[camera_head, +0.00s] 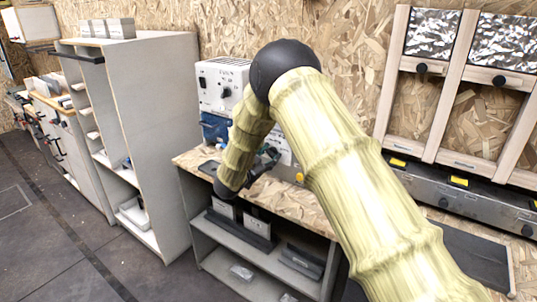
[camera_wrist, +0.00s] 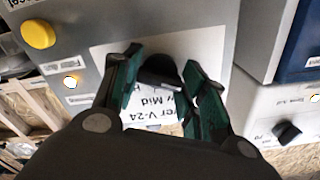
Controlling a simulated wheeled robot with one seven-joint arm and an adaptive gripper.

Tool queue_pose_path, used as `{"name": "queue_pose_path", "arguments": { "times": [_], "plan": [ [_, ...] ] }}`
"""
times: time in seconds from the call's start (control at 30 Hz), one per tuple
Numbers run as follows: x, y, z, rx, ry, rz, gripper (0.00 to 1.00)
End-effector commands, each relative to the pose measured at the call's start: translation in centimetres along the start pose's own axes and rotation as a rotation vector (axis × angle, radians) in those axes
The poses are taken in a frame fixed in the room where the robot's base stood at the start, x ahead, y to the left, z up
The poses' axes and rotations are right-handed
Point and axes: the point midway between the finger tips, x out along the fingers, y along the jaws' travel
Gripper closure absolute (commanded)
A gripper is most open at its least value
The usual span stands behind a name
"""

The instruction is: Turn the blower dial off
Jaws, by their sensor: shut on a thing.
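The blower dial (camera_wrist: 161,72) is a black knob on a white label with upside-down print that includes "V-24" and "Mid". My gripper (camera_wrist: 163,62) has its green-padded fingers on either side of the dial, shut on it. The dial's pointer setting cannot be read. The label sits on a grey panel (camera_wrist: 82,45) with a yellow button (camera_wrist: 38,34). In the head view my gripper (camera_head: 268,157) is at the bench, partly hidden behind my arm, and the dial is hidden there.
A white box with knobs (camera_head: 221,85) and a blue box (camera_head: 214,128) stand left of my arm on the wooden bench (camera_head: 300,203). A tall grey shelf (camera_head: 150,130) stands further left. Wooden-framed cabinets (camera_head: 425,90) are at the right. In the wrist view another black knob (camera_wrist: 287,133) is nearby.

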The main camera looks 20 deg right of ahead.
Motion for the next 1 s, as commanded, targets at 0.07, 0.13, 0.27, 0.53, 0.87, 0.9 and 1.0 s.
{"name": "queue_pose_path", "arguments": {
  "times": [0.07,0.13,0.27,0.53,0.87,0.9,1.0],
  "plan": [
    [-0.11,0.08,0.10,-0.030,-0.002,0.001,0.81],
    [-0.11,0.09,0.13,-0.050,-0.003,0.001,0.81],
    [-0.12,0.11,0.17,-0.074,-0.003,0.001,0.81],
    [-0.11,0.16,0.22,-0.084,-0.003,0.001,0.81],
    [-0.09,0.15,0.18,-0.083,-0.003,0.001,0.36],
    [-0.08,0.13,0.16,-0.083,-0.002,0.001,0.36],
    [-0.05,0.10,0.12,-0.082,-0.002,0.001,0.36]
  ]
}}
